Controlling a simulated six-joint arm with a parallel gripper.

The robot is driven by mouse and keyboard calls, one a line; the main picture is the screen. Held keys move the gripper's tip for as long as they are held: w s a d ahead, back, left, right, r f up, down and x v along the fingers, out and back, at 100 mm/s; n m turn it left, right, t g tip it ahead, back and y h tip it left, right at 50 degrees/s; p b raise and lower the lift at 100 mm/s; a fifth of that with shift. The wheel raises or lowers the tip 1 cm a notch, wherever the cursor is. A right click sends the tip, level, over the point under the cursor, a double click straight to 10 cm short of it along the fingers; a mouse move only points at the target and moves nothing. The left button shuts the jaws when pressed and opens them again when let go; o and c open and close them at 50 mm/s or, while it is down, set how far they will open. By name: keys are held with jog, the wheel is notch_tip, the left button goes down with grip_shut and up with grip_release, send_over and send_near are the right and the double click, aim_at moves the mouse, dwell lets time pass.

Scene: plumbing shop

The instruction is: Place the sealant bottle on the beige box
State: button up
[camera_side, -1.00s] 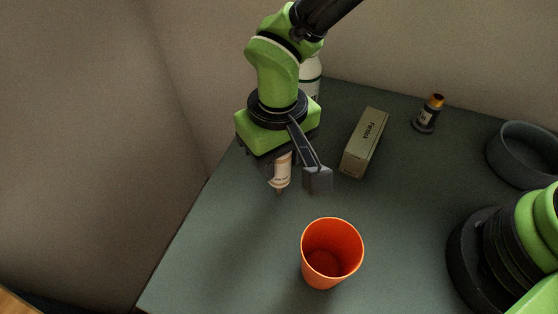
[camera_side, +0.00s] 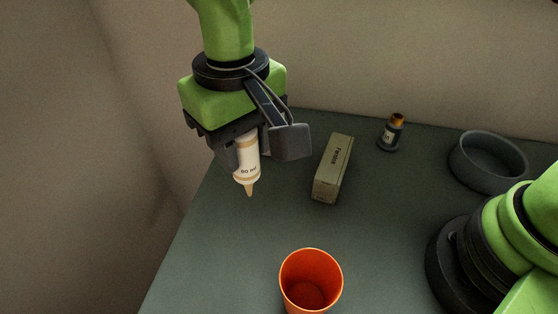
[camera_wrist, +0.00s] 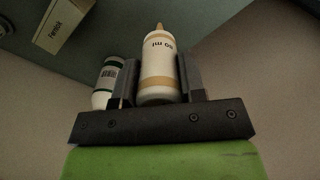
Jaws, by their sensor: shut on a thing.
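The sealant bottle (camera_side: 246,163) is white with tan bands and a tan pointed nozzle. My gripper (camera_side: 252,146) is shut on it and holds it above the table, nozzle down and slightly tilted. In the wrist view the bottle (camera_wrist: 159,66) sits between both fingers of my gripper (camera_wrist: 159,82). The beige box (camera_side: 332,168), a long carton with a printed label, lies on the table to the right of the held bottle. Part of the box (camera_wrist: 62,24) shows at the upper left of the wrist view. Nothing is on top of the box.
An orange cup (camera_side: 311,282) stands at the front. A white bottle with a green band (camera_wrist: 107,84) shows in the wrist view. The table between box and cup is clear.

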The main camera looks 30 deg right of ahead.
jog(key=w+d+r, duration=0.1)
jog(key=d+r, duration=0.2)
jog(key=d, duration=0.6)
jog(key=w+d+r, duration=0.1)
jog(key=d+r, duration=0.2)
jog(key=d, duration=0.6)
notch_tip(320, 180, down, 9)
jog(key=shift+s+d+f+n, duration=0.2)
jog(key=shift+s+n, duration=0.1)
jog(key=shift+f, duration=0.2)
jog(key=o, duration=1)
jog(key=shift+c, duration=0.2)
jog(key=shift+r, duration=0.15)
